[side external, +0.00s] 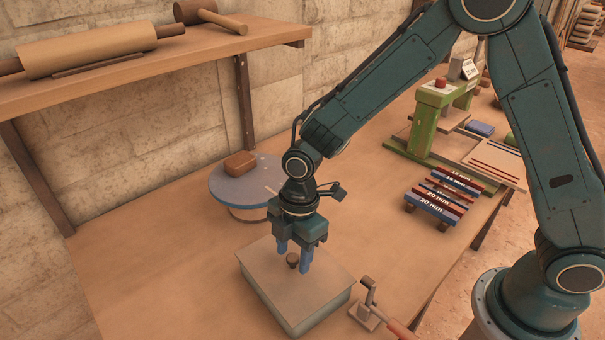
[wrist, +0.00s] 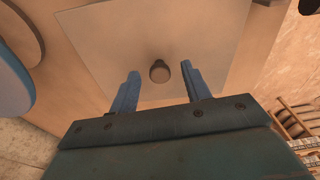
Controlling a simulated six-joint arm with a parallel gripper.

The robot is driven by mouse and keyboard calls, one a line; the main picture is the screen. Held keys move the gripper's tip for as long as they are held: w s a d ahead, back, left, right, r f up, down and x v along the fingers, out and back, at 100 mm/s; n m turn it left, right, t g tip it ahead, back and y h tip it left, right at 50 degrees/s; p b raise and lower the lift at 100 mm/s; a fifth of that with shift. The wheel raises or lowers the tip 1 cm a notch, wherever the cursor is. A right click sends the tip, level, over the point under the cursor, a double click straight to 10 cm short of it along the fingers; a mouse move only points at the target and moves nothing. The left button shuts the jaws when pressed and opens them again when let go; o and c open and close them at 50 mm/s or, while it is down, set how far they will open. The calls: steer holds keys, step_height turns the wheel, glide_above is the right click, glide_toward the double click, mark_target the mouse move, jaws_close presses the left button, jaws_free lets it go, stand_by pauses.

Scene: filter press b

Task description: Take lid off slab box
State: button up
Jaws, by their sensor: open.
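The slab box (side external: 278,308) stands on the bench near the front, a pale box with greenish-grey sides. Its flat beige lid (side external: 325,272) lies on top and carries a small dark round knob (side external: 292,260) in the middle. The lid (wrist: 207,60) and knob (wrist: 159,71) also show in the wrist view. My gripper (side external: 293,257) is above the lid, pointing down, with its blue fingers open on either side of the knob. In the wrist view the fingers (wrist: 161,90) stand apart, with the knob ahead of the gap and no finger touching it.
A blue-grey round turntable (side external: 232,190) with a brown block (side external: 240,164) stands behind the box. A small crank (side external: 368,303) is close to the box's right. A rack of thickness strips (side external: 440,197) and a green press (side external: 432,115) are farther right.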

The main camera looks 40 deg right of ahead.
mark_target(293, 256)
steer(key=shift+f, duration=0.2)
steer(key=shift+c, duration=0.5)
jaws_close()
steer(key=shift+r, duration=0.15)
step_height(293, 256, up, 20)
stand_by(0.6)
stand_by(0.5)
